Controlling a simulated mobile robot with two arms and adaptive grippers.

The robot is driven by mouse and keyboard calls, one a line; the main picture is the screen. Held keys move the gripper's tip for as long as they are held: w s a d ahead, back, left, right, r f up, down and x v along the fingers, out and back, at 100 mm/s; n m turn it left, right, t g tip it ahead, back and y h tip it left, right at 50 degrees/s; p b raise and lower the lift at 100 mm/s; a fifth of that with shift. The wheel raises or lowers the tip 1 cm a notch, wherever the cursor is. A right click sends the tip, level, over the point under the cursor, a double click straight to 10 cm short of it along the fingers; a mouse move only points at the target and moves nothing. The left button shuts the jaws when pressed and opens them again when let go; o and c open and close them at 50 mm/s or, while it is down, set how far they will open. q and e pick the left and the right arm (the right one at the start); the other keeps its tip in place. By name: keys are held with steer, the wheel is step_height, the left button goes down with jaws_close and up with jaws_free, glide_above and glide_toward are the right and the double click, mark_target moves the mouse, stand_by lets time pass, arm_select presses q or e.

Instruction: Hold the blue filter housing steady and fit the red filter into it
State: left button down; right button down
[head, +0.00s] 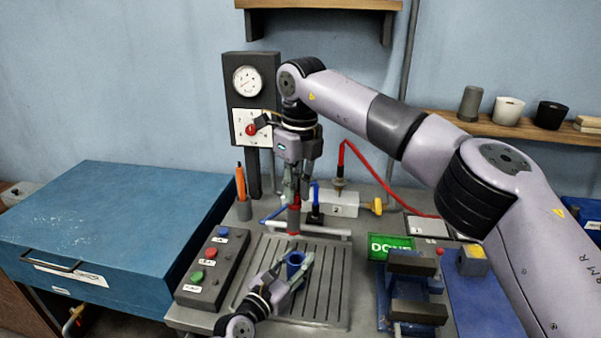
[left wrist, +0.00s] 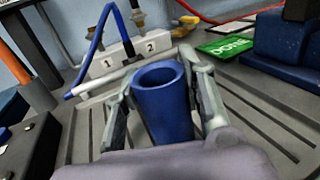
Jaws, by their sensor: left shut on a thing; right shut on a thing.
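The blue filter housing (head: 295,260) is an open-topped tube standing on the slotted plate. My left gripper (head: 290,272) is shut on it from the front. In the left wrist view the housing (left wrist: 162,95) sits between both fingers (left wrist: 165,110), and its opening looks empty. The red filter (head: 294,220) hangs upright from my right gripper (head: 294,200), which is shut on it. In the head view the filter's lower end is above the housing, with a small gap between them. The filter and my right gripper do not show in the left wrist view.
A button box (head: 213,268) stands left of the slotted plate (head: 330,290). A white block numbered 1 and 2 (head: 335,203) with blue and red hoses is behind. A green DONE sign (head: 390,246) and a dark vise (head: 412,290) are at right. A blue case (head: 110,225) lies far left.

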steer(key=shift+w+d+f+g, duration=0.1)
steer(key=shift+f+g, duration=0.2)
steer(key=shift+f, duration=0.35)
steer(key=shift+f, duration=2.85)
step_height(320, 180, down, 9)
steer(key=shift+r, duration=0.15)
stand_by(3.9)
